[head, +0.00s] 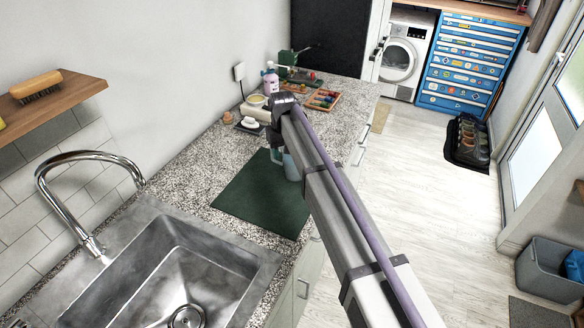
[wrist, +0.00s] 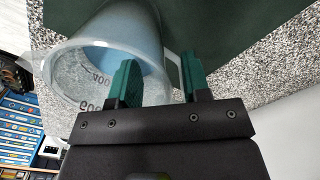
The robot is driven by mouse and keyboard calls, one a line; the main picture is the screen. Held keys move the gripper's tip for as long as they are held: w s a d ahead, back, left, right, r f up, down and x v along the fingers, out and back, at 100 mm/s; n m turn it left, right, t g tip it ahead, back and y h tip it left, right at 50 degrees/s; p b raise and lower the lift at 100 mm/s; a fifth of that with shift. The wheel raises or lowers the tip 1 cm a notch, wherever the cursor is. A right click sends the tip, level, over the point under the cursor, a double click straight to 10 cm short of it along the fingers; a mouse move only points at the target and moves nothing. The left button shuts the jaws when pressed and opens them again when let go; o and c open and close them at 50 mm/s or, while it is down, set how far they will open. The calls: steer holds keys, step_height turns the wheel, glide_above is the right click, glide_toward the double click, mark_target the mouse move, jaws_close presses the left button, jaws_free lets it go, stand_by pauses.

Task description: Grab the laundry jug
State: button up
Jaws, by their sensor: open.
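The laundry jug (head: 291,168) stands on the dark green mat (head: 262,203) on the counter, partly hidden behind my arm in the head view. In the wrist view it is a clear jug (wrist: 88,78) with dark markings and pale blue inside. My gripper (wrist: 158,68) is open, its two green fingers at the jug's handle side. The left finger overlaps the jug's wall and rim; the right finger is at the outer side of the pale handle (wrist: 172,72). The handle shows between the fingers. I cannot tell whether either finger touches it.
A steel sink (head: 170,270) with a curved tap (head: 90,165) is at the front left. A tray of coloured items (head: 325,99), a pink-topped bottle (head: 270,80) and a white dish (head: 250,123) are farther back. A blue drawer chest (head: 470,60) and washing machine (head: 400,58) stand beyond.

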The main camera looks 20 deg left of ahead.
steer(key=shift+r, duration=0.15)
jaws_close()
steer(key=shift+s, duration=0.1)
stand_by(1.1)
